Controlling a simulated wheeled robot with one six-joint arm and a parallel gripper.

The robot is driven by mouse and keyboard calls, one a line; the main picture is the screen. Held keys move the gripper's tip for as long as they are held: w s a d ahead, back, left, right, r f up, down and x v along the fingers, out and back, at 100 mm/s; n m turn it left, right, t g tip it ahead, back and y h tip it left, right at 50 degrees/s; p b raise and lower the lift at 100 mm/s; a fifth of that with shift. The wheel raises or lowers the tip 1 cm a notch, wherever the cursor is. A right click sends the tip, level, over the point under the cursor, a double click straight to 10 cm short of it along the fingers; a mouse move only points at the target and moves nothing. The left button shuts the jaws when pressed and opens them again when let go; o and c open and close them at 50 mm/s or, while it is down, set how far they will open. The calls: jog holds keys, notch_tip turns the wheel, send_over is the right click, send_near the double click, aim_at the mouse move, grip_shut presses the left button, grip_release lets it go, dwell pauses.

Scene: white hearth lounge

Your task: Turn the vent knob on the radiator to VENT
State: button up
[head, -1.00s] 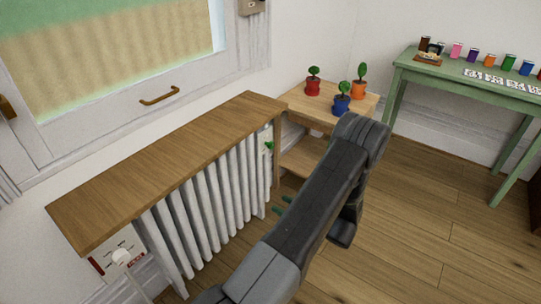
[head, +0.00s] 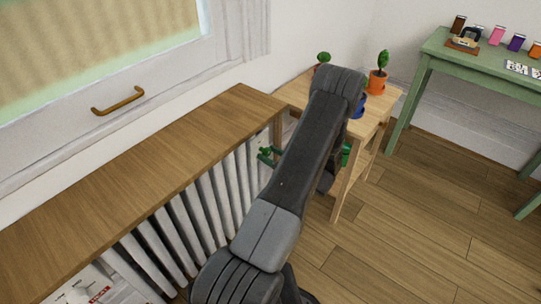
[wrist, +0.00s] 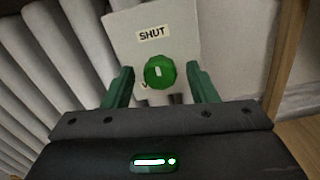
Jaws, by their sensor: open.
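The green vent knob (wrist: 159,72) shows in the wrist view on a pale plate (wrist: 185,28) at the radiator's end. A SHUT label (wrist: 152,34) is above the knob. The knob's short white mark is roughly upright, toward SHUT. Lettering below the knob is mostly hidden. My gripper (wrist: 162,84) is open, with one green finger on each side of the knob and a gap on both sides. The fingertips point at the plate. In the head view, the white radiator (head: 190,222) is under a wooden shelf, and my arm covers part of the knob area.
The wooden shelf (head: 130,170) overhangs the radiator. A small wooden table (head: 385,105) with potted plants stands close beyond my gripper. A green table (head: 470,65) with small coloured items is at the back right. The floor (head: 420,220) at right is clear.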

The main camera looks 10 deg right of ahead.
jog(key=c, duration=1)
jog(key=shift+o, duration=0.2)
